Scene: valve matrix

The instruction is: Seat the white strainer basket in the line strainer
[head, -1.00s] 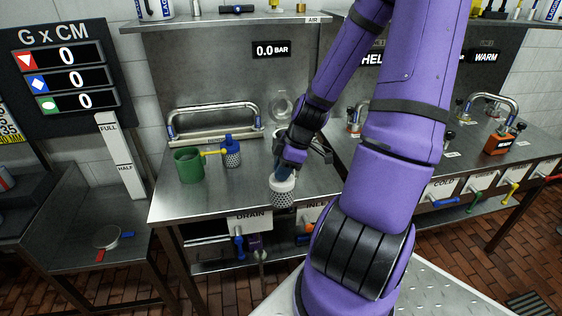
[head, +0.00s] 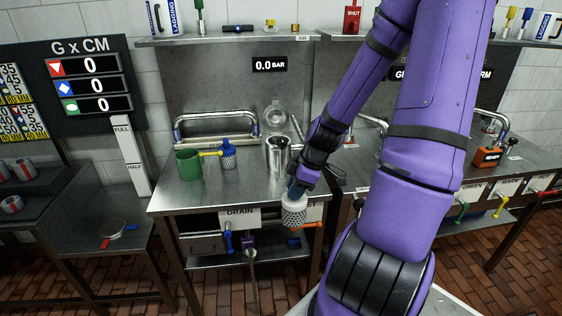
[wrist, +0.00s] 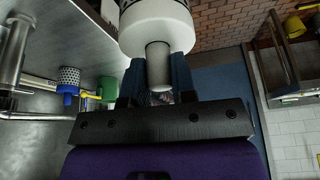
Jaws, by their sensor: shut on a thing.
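The white strainer basket (head: 294,211) has a white top and a perforated lower body. It hangs upright from my gripper (head: 296,190), in front of the bench's front edge in the head view. In the wrist view, my fingers (wrist: 157,75) are shut around the grey stem (wrist: 159,62) of its white cap (wrist: 156,25). The line strainer appears to be the open steel cylinder (head: 278,158) standing on the bench behind the basket, with a round clear lid (head: 275,115) raised behind it. The basket is apart from it. The cylinder's inside is not clearly visible.
A blue-topped basket (head: 229,158) and a green cup (head: 188,165) with a yellow handle stand left of the cylinder. A bent steel pipe (head: 216,124) runs behind them. Coloured valve handles hang below the bench edge. The bench front left is clear.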

